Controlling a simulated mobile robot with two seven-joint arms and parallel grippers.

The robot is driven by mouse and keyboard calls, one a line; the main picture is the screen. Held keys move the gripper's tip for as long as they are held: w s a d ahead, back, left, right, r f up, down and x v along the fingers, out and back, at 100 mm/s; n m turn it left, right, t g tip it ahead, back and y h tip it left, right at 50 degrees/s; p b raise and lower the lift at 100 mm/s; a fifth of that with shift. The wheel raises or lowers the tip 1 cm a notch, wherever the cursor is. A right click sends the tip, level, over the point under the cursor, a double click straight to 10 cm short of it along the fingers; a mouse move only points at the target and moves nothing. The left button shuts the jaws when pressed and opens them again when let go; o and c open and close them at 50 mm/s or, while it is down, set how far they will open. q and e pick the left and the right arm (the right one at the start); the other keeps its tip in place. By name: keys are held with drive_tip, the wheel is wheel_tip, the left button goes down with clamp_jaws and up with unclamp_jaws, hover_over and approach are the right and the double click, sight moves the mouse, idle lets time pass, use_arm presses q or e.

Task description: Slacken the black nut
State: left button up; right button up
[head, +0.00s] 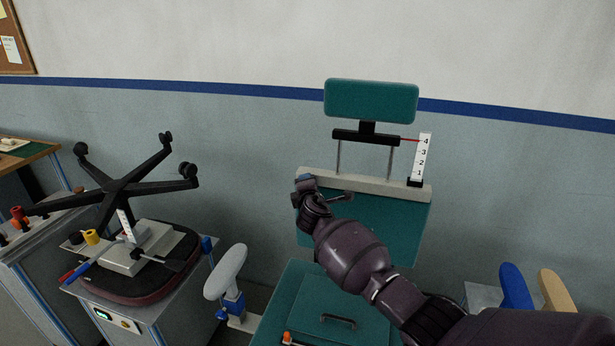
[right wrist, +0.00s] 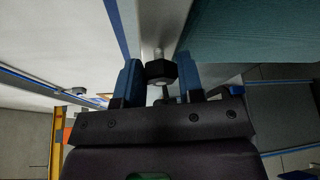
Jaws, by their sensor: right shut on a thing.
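The black nut (right wrist: 161,70) sits on a pale metal stud (right wrist: 159,52) in the right wrist view. My right gripper (right wrist: 159,80) has its two blue fingers on either side of the nut and is shut on it. In the head view my right gripper (head: 306,183) is at the left end of the pale crossbar (head: 388,190), and there it hides the nut. My left gripper is in neither view.
A teal backrest (head: 371,101) on two rods stands above the crossbar, beside a numbered white scale (head: 423,157). An upturned chair base (head: 118,186) stands on a cart at left. A grey armrest (head: 226,271) stands in front.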

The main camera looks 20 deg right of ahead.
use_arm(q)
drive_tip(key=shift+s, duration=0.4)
use_arm(e)
drive_tip(key=n+g, duration=0.1)
drive_tip(key=n, duration=0.1)
drive_tip(key=n+g+h, duration=0.1)
drive_tip(key=n, duration=0.2)
drive_tip(key=shift+a+g, duration=0.1)
drive_tip(key=shift+g, duration=0.2)
drive_tip(key=o, duration=0.9)
drive_tip(key=shift+o, duration=0.2)
drive_tip(key=shift+r, duration=0.1)
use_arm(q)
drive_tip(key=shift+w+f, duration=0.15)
use_arm(e)
drive_tip(key=v, duration=1)
drive_tip(key=shift+s+a, duration=0.25)
drive_tip(key=shift+s, duration=0.1)
